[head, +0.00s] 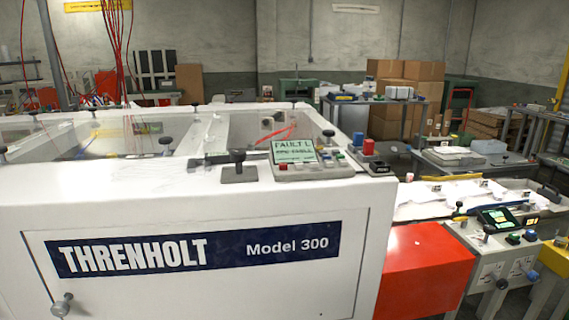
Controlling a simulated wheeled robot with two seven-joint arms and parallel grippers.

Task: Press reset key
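A control panel (310,171) sits on top of the white machine (190,215), near its right end. Its green screen (293,151) shows a fault message; the first line reads as "FAULT" and the rest is hard to read. The key labels are too small to read, so I cannot tell which one is the reset key. Neither of my grippers is in view.
A black knob (237,157) stands on a grey block left of the panel. A blue-topped and a red-topped button (368,147) stand to its right. A red box (428,272) and a second console (495,217) lie further right. The machine's front top surface is mostly clear.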

